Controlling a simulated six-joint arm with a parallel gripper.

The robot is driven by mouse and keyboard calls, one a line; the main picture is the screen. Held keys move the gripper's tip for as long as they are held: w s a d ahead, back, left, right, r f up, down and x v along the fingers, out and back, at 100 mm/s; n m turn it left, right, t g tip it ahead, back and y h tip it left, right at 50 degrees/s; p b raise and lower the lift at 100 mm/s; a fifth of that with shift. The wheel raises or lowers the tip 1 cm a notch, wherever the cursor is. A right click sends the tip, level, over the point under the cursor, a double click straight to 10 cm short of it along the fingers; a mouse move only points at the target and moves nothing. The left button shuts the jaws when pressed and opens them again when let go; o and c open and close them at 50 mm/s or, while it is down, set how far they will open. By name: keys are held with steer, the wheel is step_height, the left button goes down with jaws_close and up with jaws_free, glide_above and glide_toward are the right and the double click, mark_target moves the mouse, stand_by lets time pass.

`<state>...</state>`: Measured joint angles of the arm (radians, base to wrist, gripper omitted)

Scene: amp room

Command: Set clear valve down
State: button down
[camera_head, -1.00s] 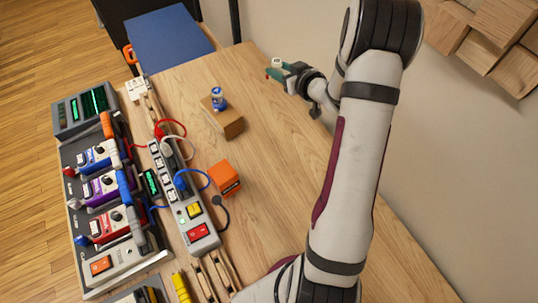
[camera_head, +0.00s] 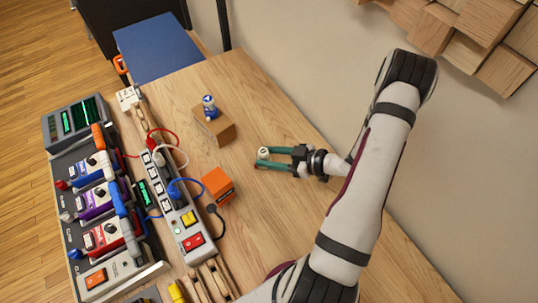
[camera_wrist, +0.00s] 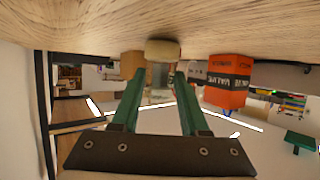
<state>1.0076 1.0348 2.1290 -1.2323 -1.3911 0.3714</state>
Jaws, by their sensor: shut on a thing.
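The clear valve (camera_head: 263,153) shows in the head view as a small pale-topped piece between my fingertips. In the wrist view it is a clear glass tube (camera_wrist: 160,76) with a cream base (camera_wrist: 162,50). My gripper (camera_head: 260,160) has green fingers and is shut on the valve, low over the right-middle part of the wooden table (camera_head: 285,215). The wrist view is upside down, with the table along its top. The base is close to the tabletop there; I cannot tell whether it touches.
A wooden block (camera_head: 218,131) with a blue-and-white valve (camera_head: 209,107) on top stands behind and left. An orange box (camera_head: 218,185) sits left of my gripper. Further left are a power strip (camera_head: 170,200), cables and amplifier units (camera_head: 100,200). The table around my gripper is clear.

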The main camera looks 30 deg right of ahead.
steer(key=shift+f, duration=0.1)
steer(key=shift+c, duration=2.1)
jaws_free()
